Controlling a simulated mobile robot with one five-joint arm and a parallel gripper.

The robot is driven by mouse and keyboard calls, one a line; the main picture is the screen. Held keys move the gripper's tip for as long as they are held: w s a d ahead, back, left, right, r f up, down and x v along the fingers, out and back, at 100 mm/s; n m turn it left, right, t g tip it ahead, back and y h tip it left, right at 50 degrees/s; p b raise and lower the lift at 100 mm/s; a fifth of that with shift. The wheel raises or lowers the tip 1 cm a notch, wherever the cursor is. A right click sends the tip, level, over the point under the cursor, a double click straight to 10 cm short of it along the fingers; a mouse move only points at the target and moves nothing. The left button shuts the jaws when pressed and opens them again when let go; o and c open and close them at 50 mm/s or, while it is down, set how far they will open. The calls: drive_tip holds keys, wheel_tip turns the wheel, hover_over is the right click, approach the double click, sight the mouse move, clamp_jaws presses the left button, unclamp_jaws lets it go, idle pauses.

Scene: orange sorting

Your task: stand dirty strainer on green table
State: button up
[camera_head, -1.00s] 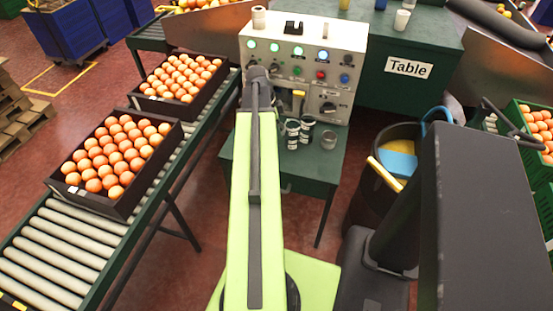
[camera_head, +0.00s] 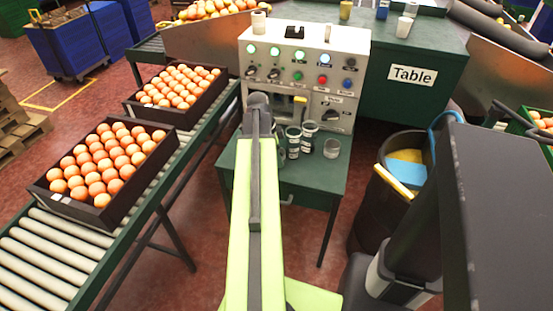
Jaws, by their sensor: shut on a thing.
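The larger dark green table (camera_head: 425,72) carries a white "Table" sign and stands behind the console. A lower green table (camera_head: 300,180) stands in front, with two labelled jars (camera_head: 293,143) and a grey cup-like vessel (camera_head: 331,149) on it. I cannot make out a strainer in this view. My light green arm reaches up the middle toward the console, and its dark end joint covers part of the lower table. My gripper and anything in it are hidden behind the arm.
An orange crate (camera_head: 104,225) and another crate (camera_head: 175,110) rest on the roller conveyor (camera_head: 50,255) at left. A dark bin (camera_head: 372,205) stands at right. Small cups (camera_head: 404,27) stand on the larger table.

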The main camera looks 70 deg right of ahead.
drive_tip(key=o, duration=1.4)
drive_tip(key=p+v, duration=1.1)
drive_tip(key=shift+s+r+p, duration=0.1)
drive_tip(key=shift+r+p, duration=0.2)
drive_tip(key=shift+r, duration=0.05)
drive_tip(key=shift+w+a+r+p, duration=0.1)
drive_tip(key=shift+w+r+p, duration=0.1)
drive_tip(key=shift+r+p, duration=0.1)
drive_tip(key=shift+f, duration=0.1)
